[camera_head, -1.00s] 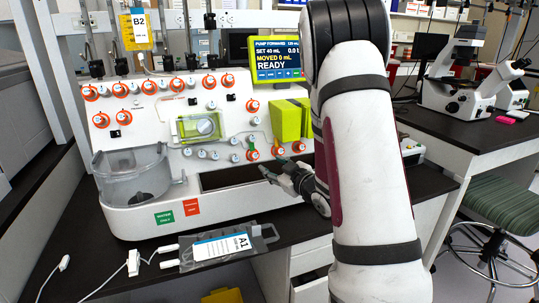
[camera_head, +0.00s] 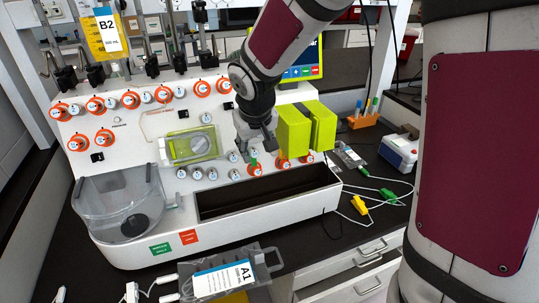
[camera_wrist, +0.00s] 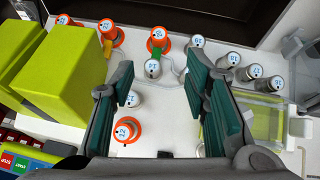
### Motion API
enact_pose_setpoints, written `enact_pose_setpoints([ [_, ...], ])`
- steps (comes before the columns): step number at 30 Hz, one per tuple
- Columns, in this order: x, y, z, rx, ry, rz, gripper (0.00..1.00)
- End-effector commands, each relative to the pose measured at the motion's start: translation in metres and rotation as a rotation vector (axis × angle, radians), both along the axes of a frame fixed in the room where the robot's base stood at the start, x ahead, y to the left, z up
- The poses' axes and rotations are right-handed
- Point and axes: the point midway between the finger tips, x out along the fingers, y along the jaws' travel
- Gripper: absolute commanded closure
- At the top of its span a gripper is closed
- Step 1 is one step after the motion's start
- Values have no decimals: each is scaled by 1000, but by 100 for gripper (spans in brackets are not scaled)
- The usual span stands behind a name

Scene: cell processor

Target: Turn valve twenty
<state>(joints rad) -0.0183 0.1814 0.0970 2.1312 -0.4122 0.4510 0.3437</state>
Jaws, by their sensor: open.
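The valves are round knobs with small number labels on the white front of the cell processor (camera_head: 130,140). I cannot read which one is twenty. My gripper (camera_head: 262,150) is at the panel, left of the lime-green block. In the wrist view my gripper (camera_wrist: 165,95) is open, its two dark green pads apart. A grey valve (camera_wrist: 152,70) shows between and just beyond the fingertips, with no visible contact. Another grey valve (camera_wrist: 134,99) lies by the left finger. An orange-ringed valve (camera_wrist: 127,129) is nearer the wrist, and one with a green lever (camera_wrist: 158,40) is farther out.
The lime-green block (camera_head: 295,130) stands close on the right. A clear-covered green unit (camera_head: 190,145) is left of the gripper. An open dark trough (camera_head: 265,190) lies below. Bag A1 (camera_head: 222,278) rests in front, and cables with coloured clamps (camera_head: 360,205) lie at right.

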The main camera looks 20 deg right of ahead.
Motion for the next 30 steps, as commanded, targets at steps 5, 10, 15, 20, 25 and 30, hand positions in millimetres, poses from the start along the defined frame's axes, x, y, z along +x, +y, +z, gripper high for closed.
enact_pose_setpoints([
  [5, -5, 3, -3, -5, 24, -9, 58],
  [10, 5, 0, -26, -4, 25, -7, 58],
  [15, 18, -4, -57, -5, 24, -6, 58],
  [20, 31, -7, -85, -5, 23, -5, 58],
  [25, 41, -11, -108, -5, 22, -6, 58],
  [30, 46, -13, -120, -6, 21, -6, 58],
])
